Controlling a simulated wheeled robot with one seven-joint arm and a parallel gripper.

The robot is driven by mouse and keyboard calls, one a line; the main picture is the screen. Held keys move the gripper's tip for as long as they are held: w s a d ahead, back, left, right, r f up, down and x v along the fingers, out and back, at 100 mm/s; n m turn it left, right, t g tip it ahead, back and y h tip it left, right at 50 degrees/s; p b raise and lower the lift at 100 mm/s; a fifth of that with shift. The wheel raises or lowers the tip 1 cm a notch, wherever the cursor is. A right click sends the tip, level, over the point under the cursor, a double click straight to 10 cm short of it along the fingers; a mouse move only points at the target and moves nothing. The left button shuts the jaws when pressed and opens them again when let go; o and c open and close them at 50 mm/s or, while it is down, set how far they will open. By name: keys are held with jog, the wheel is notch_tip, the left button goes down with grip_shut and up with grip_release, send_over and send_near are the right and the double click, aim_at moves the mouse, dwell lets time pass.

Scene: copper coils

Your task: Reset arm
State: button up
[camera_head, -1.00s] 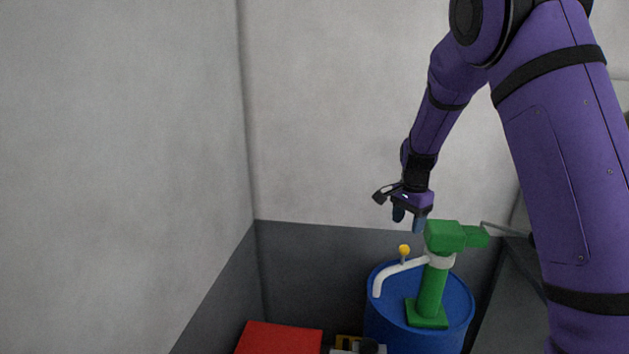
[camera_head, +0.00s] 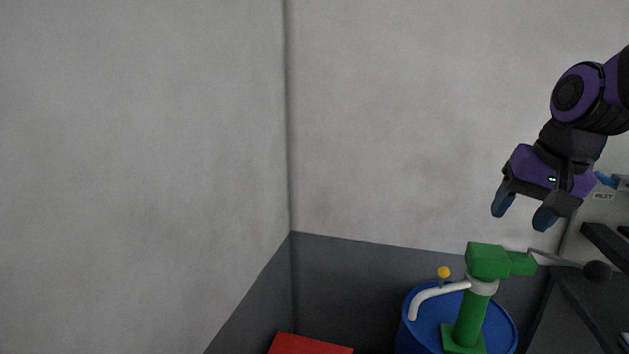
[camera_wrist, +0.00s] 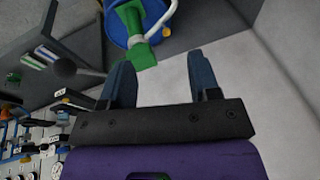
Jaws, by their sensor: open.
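My gripper (camera_head: 519,212) hangs at the right of the head view, above the green hand pump. Its two blue fingers are apart with nothing between them. The wrist view also shows the open, empty fingers (camera_wrist: 163,80). The green pump (camera_head: 469,320) stands upright on the blue drum (camera_head: 420,335), with a white spout and a yellow knob on it. A grey lever with a black ball end (camera_head: 597,271) reaches out to the right. In the wrist view the pump (camera_wrist: 138,40) lies beyond the fingers, apart from them.
A red box (camera_head: 308,346) shows at the bottom edge. A dark shelf (camera_head: 590,305) stands at the right. In the wrist view a pegboard with several tools (camera_wrist: 30,135) is at the lower left. The space in front of the left wall is free.

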jog(key=s+r+n+t+h, duration=0.1)
jog(key=s+n, duration=0.3)
jog(key=s, duration=0.9)
jog(key=shift+a+t, duration=0.4)
dwell(1.3)
